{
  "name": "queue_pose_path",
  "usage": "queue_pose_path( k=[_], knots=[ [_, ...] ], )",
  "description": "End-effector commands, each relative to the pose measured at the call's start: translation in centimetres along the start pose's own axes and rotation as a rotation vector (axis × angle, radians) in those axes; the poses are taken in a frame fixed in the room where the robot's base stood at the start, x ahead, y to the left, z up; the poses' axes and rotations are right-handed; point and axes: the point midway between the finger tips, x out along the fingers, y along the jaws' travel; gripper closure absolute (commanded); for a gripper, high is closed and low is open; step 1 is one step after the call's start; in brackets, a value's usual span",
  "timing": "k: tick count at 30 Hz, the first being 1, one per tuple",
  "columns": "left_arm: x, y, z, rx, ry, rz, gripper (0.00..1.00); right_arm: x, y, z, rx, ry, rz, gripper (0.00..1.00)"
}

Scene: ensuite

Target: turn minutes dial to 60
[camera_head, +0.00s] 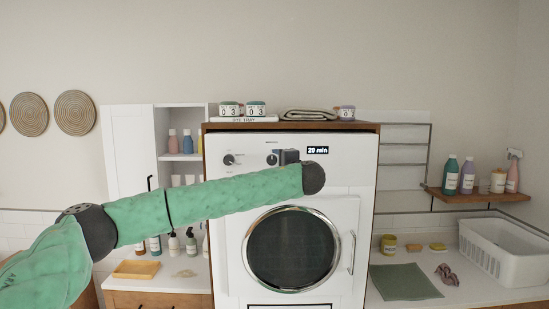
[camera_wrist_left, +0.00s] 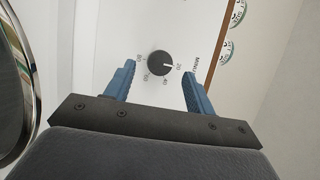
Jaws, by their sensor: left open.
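The minutes dial (camera_wrist_left: 160,64) is a round black knob on the white front panel, ringed by numbers, with its white mark by the 20. It also shows in the head view (camera_head: 271,160), just left of my left gripper (camera_head: 289,157). A small display (camera_head: 318,150) right of it reads 20 min. In the left wrist view my left gripper (camera_wrist_left: 156,80) is open, with its two blue fingers apart on either side of the dial's line; the dial sits ahead between them and no contact shows. My right gripper is not in view.
The white machine (camera_head: 230,195) has a round glass door (camera_head: 292,248) below my forearm, with a handle (camera_head: 352,252) at its right. A second knob (camera_head: 229,159) is at the panel's left. Items stand on its wooden top; a basket (camera_head: 505,252) and mat (camera_head: 403,282) lie right.

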Motion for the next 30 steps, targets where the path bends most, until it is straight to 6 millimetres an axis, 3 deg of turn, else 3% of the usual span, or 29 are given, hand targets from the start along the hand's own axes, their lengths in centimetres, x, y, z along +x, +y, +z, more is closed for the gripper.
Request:
queue_pose_path(
  k=[1, 9, 19, 20, 26, 30],
  knots=[
    [0.5, -0.3, 0.1, 0.001, -0.002, 0.0, 0.45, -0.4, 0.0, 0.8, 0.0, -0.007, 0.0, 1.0],
    [2.6, -0.1, 0.0, 0.001, 0.0, 0.001, 0.45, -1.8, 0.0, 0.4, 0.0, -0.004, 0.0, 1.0],
    [2.9, 0.1, 0.0, 0.0, 0.001, 0.0, 0.45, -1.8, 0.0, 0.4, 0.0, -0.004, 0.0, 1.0],
    [2.9, 0.0, 0.0, 0.0, 0.001, 0.0, 0.47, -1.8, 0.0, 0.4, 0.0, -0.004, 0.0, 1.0],
    [2.9, 0.0, 0.0, 0.0, 0.001, 0.0, 0.87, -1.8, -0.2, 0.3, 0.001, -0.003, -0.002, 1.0],
    [2.9, 0.1, 0.0, 0.001, 0.0, 0.001, 0.9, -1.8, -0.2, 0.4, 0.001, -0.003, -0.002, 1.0]
  ],
)
